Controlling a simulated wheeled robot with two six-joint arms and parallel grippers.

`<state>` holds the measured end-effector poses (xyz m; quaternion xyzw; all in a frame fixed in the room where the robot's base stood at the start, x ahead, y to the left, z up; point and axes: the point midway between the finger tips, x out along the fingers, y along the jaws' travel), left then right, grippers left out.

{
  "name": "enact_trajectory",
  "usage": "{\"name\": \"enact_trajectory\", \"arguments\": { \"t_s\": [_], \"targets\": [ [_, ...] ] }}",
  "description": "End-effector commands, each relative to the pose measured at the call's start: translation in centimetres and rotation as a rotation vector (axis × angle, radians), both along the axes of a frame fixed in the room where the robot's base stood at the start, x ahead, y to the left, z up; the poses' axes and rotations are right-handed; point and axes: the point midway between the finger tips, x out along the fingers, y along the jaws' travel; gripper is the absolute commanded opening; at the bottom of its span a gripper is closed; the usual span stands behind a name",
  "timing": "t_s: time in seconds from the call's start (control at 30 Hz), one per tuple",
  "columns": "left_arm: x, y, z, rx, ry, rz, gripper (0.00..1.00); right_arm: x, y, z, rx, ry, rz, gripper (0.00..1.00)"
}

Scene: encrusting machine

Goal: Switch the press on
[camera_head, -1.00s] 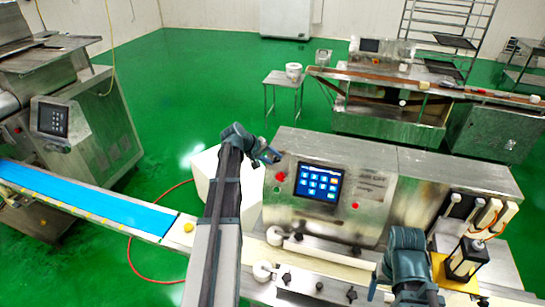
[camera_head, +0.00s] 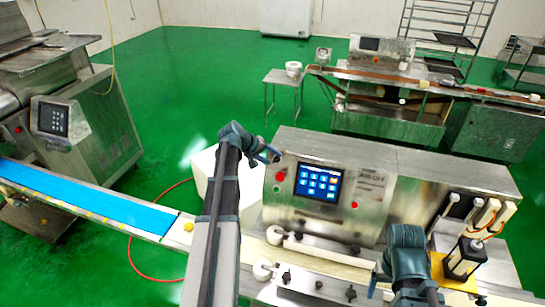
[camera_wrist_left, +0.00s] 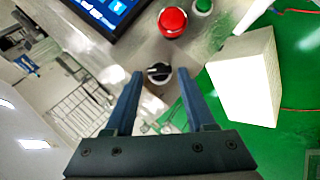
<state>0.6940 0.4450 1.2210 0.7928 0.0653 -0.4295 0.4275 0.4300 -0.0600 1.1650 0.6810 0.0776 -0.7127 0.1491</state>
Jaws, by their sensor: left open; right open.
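The press (camera_head: 420,200) is a steel machine with a blue touch screen (camera_head: 318,182), a red button (camera_head: 280,176) and a smaller red button (camera_head: 354,206) on its front. In the left wrist view a black rotary switch (camera_wrist_left: 158,72) sits on the steel panel below the large red button (camera_wrist_left: 172,22) and a green button (camera_wrist_left: 203,6). My left gripper (camera_head: 272,155) is open at the panel's upper left corner. In the wrist view its fingertips (camera_wrist_left: 160,76) appear on either side of the switch; contact cannot be told. My right gripper (camera_head: 382,288) is low, in front of the press, its fingers partly hidden.
A blue conveyor belt (camera_head: 85,198) runs in from the left. A white block-shaped thing (camera_head: 205,170) stands left of the press. A bottle-like black and yellow device (camera_head: 465,258) stands at the right. The green floor (camera_head: 200,90) behind is open.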

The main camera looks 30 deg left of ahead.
Motion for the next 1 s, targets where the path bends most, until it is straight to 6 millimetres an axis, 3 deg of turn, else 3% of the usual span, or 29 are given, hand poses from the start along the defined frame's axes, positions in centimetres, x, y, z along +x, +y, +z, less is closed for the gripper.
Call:
{"name": "enact_trajectory", "arguments": {
  "t_s": [0.03, 0.2, 0.5, 1.0],
  "targets": [
    [-0.7, 0.2, 1.3, -0.001, 0.000, 0.002, 0.55, 0.0, 0.0, 1.3, 0.000, 0.000, 0.001, 0.79],
    [-2.8, 1.1, 3.9, 0.000, 0.000, 0.002, 0.55, 0.0, 0.0, 4.0, 0.000, 0.001, -0.007, 0.79],
    [-5.8, 2.4, 7.2, 0.000, 0.001, 0.002, 0.55, -0.1, 0.1, 7.2, 0.001, 0.001, -0.030, 0.79],
    [-6.7, 2.8, 7.9, 0.000, 0.000, -0.001, 0.55, -0.1, 0.1, 7.9, 0.002, 0.000, -0.038, 0.79]
  ]
}}
